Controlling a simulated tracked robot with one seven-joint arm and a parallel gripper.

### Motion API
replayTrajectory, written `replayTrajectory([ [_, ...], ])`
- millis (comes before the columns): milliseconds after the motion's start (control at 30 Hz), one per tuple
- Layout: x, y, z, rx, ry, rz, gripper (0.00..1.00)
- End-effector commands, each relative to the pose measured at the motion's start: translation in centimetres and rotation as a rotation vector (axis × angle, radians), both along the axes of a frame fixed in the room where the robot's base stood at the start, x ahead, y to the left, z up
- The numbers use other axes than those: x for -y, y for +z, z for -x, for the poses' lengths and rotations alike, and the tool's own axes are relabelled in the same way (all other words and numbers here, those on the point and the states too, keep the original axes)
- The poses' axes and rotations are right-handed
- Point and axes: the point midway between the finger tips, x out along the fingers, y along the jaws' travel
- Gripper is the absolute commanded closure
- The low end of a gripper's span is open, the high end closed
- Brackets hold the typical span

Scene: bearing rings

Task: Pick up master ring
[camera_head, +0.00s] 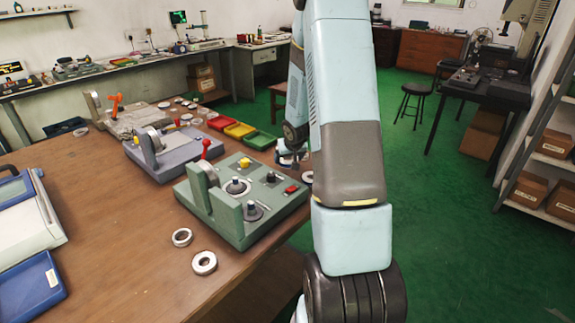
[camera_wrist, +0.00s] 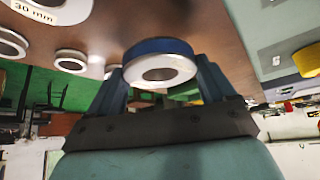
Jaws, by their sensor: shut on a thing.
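The master ring, a silver ring with a blue outer band (camera_wrist: 158,46), sits between the two fingers of my gripper (camera_wrist: 161,80) in the wrist view. The fingers press on opposite sides of it, and its silver face and central hole point toward the wrist camera. It is at or close to the brown table top; I cannot tell whether it touches. In the head view my gripper (camera_head: 290,158) is low at the table's right edge, partly hidden behind my arm, and the held ring is hard to make out there.
A green-grey gauge fixture (camera_head: 222,222) with a red-knobbed lever stands left of my gripper. Two loose rings (camera_head: 182,237) (camera_head: 204,263) lie in front of it. Red, yellow and green trays (camera_head: 239,130) lie behind. In the wrist view, a "30 mm" label (camera_wrist: 35,12) and more rings (camera_wrist: 71,61) are nearby.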

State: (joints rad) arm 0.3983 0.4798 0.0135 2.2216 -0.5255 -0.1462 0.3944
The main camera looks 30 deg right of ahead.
Motion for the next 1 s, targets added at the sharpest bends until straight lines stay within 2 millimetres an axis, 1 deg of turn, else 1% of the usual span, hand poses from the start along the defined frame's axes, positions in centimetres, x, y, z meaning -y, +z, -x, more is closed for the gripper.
replayTrajectory([
  [33,0.1,0.8,0.7,0.003,-0.003,0.000,0.76],
  [200,-0.1,3.4,2.8,0.004,-0.004,0.000,0.76],
  [433,-0.3,5.9,5.0,0.003,-0.003,0.001,0.76],
  [600,-0.6,6.8,7.2,0.001,-0.004,0.000,0.76],
  [867,-0.8,7.7,9.4,0.002,-0.002,0.002,0.76],
  [1000,-0.8,8.1,10.2,0.001,-0.003,-0.002,0.76],
])
